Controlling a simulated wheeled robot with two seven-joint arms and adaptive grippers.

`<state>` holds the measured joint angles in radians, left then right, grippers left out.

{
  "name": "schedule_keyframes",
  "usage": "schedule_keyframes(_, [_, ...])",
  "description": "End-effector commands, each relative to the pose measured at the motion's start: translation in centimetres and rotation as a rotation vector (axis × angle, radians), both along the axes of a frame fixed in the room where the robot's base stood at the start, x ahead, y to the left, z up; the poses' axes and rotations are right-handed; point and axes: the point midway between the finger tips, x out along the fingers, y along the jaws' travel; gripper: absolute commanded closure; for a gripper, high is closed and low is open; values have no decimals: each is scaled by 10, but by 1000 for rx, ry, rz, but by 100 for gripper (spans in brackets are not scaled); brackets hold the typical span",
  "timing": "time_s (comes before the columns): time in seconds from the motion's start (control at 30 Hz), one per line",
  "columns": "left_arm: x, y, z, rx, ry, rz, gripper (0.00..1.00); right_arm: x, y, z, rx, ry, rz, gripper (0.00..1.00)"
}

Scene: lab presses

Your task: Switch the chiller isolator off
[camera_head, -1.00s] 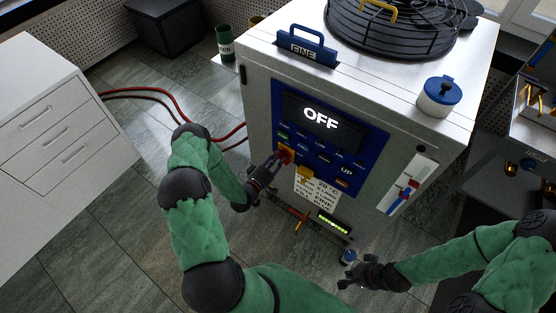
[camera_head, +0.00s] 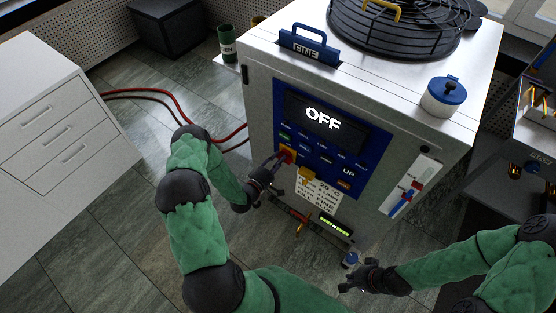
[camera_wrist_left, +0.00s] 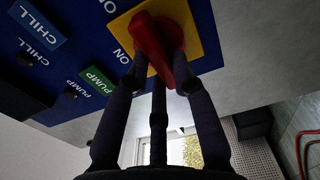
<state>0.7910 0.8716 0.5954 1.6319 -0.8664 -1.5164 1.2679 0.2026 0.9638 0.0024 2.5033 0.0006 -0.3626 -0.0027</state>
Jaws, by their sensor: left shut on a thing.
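The chiller (camera_head: 264,90) is a white cabinet with a blue control panel, and its display (camera_head: 322,118) reads OFF. The isolator is a red rotary handle on a yellow plate (camera_wrist_left: 207,30) at the panel's lower left. In the left wrist view the red handle (camera_wrist_left: 155,42) stands tilted, with "ON" lettering left of the plate. My left gripper (camera_head: 279,161) is shut on the red handle, its fingers on both sides of it. In the head view the fingers partly hide the handle. My right gripper (camera_head: 352,284) hangs low in front of the chiller, away from the panel; its finger opening is unclear.
A yellow part (camera_head: 307,175) and a paper label (camera_head: 318,193) sit just right of the isolator. A flow gauge (camera_head: 408,186) is on the chiller's right front. Red hoses (camera_head: 165,97) run along the floor behind. A white drawer cabinet (camera_head: 50,110) stands left.

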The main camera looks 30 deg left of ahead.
Motion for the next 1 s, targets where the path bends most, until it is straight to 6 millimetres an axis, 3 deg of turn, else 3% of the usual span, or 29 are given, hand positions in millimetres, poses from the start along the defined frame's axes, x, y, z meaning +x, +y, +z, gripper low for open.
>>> schedule_keyframes(0.33, [0,1,-1,-3,1,3,100,0,0,0,0,0,0,100])
schedule_keyframes(0.37, [0,1,-1,-3,1,3,70,0,0,0,0,0,0,100])
schedule_keyframes(0.43, [0,1,-1,-3,1,3,51,0,0,0,0,0,0,100])
schedule_keyframes(0.8, [-2,1,0,-2,1,1,51,0,0,0,0,0,0,100])
schedule_keyframes(1.0, [-24,3,-1,-3,3,4,51,0,0,0,0,0,0,100])
